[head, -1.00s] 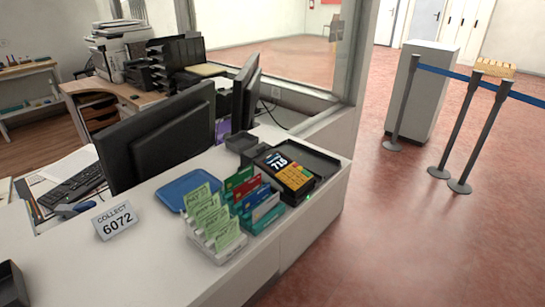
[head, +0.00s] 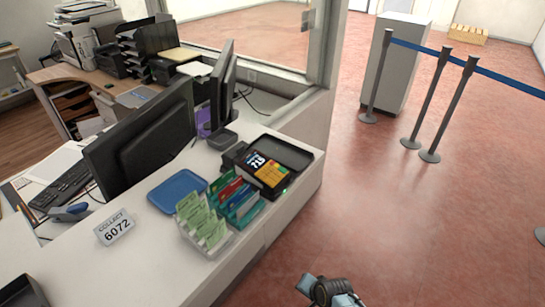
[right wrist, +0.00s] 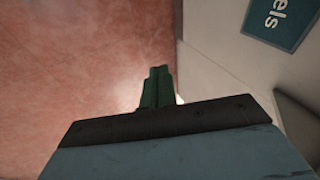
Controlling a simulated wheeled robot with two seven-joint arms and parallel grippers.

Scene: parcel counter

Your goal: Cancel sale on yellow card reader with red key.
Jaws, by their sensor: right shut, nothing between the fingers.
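A red key is too small to make out. In the head view only part of my right arm shows at the bottom, over the floor in front of the counter. In the right wrist view my right gripper (right wrist: 158,88) is shut and empty, its green fingers together, with floor and the counter's side beyond. My left gripper is not in view.
Card holders with green slips (head: 205,222) and coloured cards (head: 238,200) stand next to the reader. A black tray (head: 284,153), blue tray (head: 177,190) and "COLLECT 6072" sign (head: 115,228) are on the counter (head: 165,255). Monitors (head: 145,140) stand behind. Barrier posts (head: 440,110) stand on the floor.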

